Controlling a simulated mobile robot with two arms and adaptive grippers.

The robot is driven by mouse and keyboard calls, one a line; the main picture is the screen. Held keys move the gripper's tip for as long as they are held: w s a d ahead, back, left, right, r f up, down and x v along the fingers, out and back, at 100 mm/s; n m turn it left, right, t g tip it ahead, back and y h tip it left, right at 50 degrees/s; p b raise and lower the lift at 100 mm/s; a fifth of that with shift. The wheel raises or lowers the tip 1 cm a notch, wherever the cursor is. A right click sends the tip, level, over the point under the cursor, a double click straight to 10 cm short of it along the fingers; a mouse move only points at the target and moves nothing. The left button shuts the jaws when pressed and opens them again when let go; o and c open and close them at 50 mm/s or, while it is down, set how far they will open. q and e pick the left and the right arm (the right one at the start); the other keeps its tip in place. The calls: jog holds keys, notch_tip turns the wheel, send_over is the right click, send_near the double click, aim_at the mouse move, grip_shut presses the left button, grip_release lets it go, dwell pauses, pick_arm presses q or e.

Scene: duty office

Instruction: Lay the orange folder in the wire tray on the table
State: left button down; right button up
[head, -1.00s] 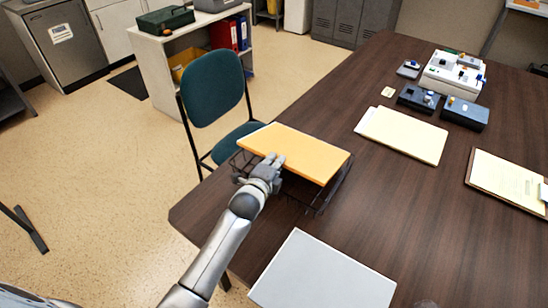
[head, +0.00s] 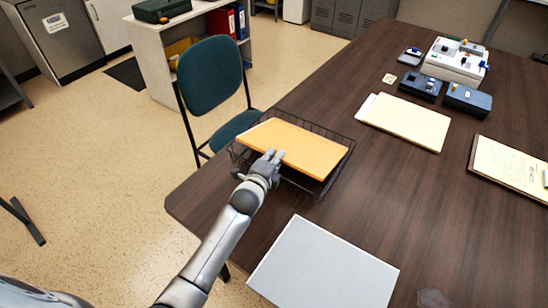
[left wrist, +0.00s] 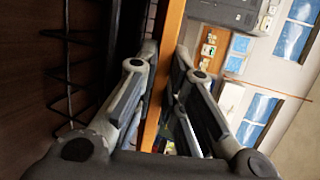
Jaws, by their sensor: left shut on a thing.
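The orange folder (head: 297,147) lies nearly flat within the outline of the black wire tray (head: 331,133) on the table. The tray's rim shows along the folder's far and right sides. I cannot tell whether the folder touches the tray's floor. My left gripper (head: 271,163) is shut on the folder's near left edge, over the tray's near side. In the left wrist view, the folder (left wrist: 169,70) stands as an orange strip between the fingers (left wrist: 160,95), with tray wires (left wrist: 68,75) at the left. My right gripper is not in view.
A white-grey sheet or folder (head: 325,265) lies on the dark table (head: 400,190) in front of the tray. A cream folder (head: 405,122) and a clipboard (head: 510,166) lie to the right. A green chair (head: 210,80) stands beyond the table's left edge.

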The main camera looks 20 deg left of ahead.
pick_arm(q)
jog(key=shift+r, duration=0.15)
jog(key=c, duration=1.4)
grip_release()
jog(key=shift+c, duration=0.2)
jog(key=shift+s+f, duration=0.15)
jog(key=shift+f, duration=0.2)
